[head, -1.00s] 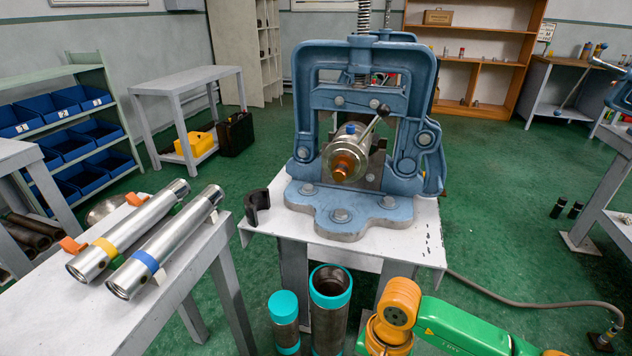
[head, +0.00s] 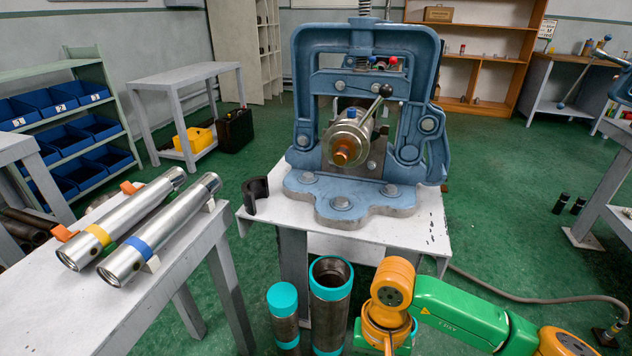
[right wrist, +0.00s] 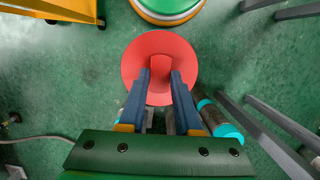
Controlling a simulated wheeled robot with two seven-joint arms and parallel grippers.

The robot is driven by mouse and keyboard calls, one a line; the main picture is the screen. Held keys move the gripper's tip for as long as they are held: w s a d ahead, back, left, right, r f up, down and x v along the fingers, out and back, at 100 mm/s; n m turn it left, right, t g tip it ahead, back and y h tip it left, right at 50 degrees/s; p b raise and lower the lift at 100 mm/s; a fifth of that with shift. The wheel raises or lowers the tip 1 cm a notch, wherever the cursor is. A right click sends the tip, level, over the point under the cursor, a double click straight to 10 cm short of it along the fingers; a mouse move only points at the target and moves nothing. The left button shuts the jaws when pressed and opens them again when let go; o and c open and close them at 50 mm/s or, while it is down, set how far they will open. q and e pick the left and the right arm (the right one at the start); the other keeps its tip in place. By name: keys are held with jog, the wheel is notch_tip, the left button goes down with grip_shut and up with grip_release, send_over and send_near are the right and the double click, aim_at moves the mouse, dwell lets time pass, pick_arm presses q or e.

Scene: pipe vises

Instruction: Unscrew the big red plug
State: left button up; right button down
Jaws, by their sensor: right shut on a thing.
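The red plug (right wrist: 133,66) is a wide red disc with a raised grip in its middle, seen in the right wrist view. My right gripper (right wrist: 160,78) is shut on that grip with its two blue fingers, and the plug is clear of any pipe, above the green floor. In the head view my right arm comes in at the lower right; its gripper and the plug are out of frame. A blue pipe vise (head: 308,110) holds a short steel cylinder (head: 346,131) with an orange-brown end (head: 341,157) facing me. My left gripper is in neither view.
Two dark pipes with turquoise ends (head: 330,295) (head: 284,318) stand in front of the vise table (head: 265,222). Two silver tubes (head: 125,215) (head: 165,228) lie on the left bench. A black curved piece (head: 256,196) sits beside the vise. Open floor lies right.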

jog(key=shift+r, duration=0.35)
jog(key=shift+r, duration=0.3)
jog(key=shift+r+p, duration=1)
jog(key=shift+r, duration=0.8)
